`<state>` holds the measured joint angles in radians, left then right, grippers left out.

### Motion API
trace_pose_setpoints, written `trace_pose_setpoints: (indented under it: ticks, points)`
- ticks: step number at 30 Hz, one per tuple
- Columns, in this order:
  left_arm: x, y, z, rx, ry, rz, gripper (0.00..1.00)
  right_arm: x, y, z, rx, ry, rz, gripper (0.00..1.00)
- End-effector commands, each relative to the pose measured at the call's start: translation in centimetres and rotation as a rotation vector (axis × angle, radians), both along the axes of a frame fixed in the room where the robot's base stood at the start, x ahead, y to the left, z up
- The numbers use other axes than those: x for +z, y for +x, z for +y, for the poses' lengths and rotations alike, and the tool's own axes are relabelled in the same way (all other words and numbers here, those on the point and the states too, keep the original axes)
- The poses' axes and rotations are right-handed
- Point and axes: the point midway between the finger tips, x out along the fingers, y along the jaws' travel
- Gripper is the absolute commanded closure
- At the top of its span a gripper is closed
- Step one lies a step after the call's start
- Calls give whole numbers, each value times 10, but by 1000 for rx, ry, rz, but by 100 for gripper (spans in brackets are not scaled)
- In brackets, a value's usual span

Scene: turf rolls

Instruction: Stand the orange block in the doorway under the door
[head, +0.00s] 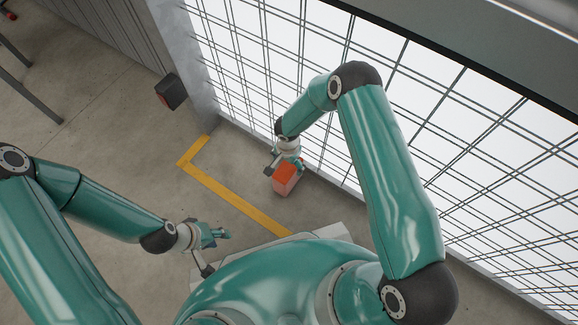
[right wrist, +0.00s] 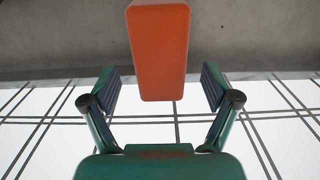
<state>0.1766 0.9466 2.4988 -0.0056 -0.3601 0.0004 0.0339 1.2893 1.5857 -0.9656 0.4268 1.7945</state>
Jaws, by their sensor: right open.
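The orange block (head: 286,178) stands on the concrete floor beside the mesh wall in the head view. In the right wrist view the block (right wrist: 160,50) shows its orange face, its near end between the two finger tips. My right gripper (head: 288,161) is at the block's top in the head view; its jaws (right wrist: 160,78) are open, with a gap on both sides of the block. My left gripper (head: 220,235) is low over the floor at left, away from the block; its finger opening is too small to tell. I cannot make out which part is the door.
A wire mesh wall (head: 270,45) runs along the right, close to my right arm. A yellow line (head: 228,195) marks the floor. A dark box with a red face (head: 172,92) is by the grey wall corner. Open floor (head: 110,130) lies at left.

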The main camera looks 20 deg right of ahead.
Motion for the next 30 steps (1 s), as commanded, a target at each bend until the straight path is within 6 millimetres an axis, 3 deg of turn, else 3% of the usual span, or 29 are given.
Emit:
trace_pose_setpoints:
  ticks: [1,3,9,30]
  points:
    - [8,0,0,0,0,0,60,15,1,0,0,0,-1,13]
    - [12,0,0,0,0,0,60,28,0,0,2,0,-2,13]
    - [18,0,0,0,0,0,60,49,0,0,1,0,0,13]
    - [18,0,0,0,0,0,60,52,0,1,2,-1,1,13]
